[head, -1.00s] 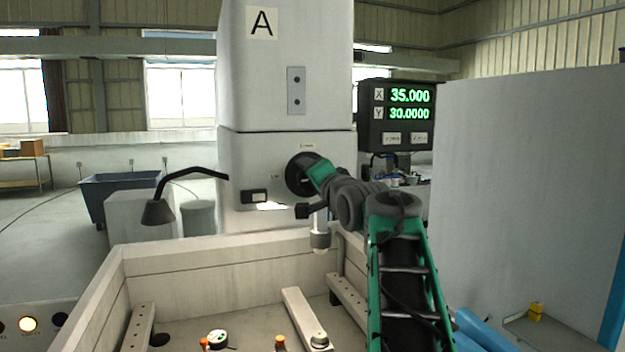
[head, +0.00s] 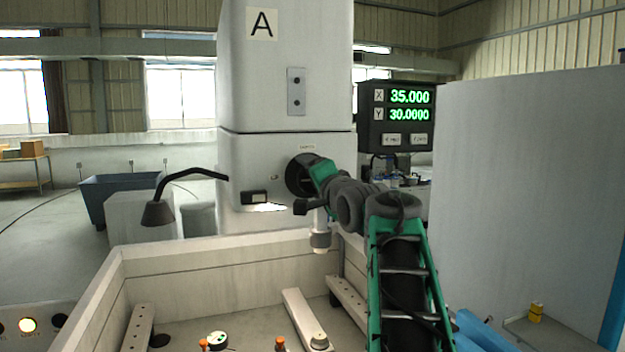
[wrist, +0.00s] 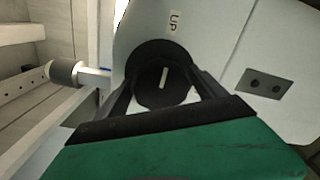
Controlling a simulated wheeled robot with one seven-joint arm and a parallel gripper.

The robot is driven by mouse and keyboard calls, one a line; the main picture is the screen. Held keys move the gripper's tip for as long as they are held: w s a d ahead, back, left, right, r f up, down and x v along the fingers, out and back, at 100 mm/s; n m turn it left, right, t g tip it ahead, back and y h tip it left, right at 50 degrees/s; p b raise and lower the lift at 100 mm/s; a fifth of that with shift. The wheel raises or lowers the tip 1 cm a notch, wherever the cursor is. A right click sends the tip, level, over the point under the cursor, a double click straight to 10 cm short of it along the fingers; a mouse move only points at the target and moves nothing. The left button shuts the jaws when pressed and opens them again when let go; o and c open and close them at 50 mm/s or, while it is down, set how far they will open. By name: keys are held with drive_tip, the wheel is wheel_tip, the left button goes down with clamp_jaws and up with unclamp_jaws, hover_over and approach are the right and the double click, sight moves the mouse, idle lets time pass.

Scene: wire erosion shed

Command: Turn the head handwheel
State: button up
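The head handwheel (head: 296,178) is a black round wheel on the front of the pale machine head. In the wrist view the handwheel (wrist: 152,57) has a raised dark hub with a white line on it, close to lengthwise in the picture. My gripper (head: 312,176) is at the handwheel, reaching from the right. In the wrist view the two black fingers of my gripper (wrist: 164,88) lie on either side of the hub and seem to touch it. Part of the wheel's rim is hidden behind the fingers. A label "UP" (wrist: 174,20) sits beside the wheel.
A nozzle (head: 320,238) hangs below the machine head. A bent black lamp (head: 158,212) stands left. The open tank (head: 190,262) lies below; a grey panel (head: 520,190) stands right.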

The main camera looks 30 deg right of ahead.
drive_tip(key=shift+o, duration=0.5)
drive_tip(key=b+v, duration=0.2)
drive_tip(key=v, duration=0.5)
drive_tip(key=shift+s+b, duration=0.3)
drive_tip(key=shift+s, duration=0.1)
drive_tip(key=shift+a, duration=0.1)
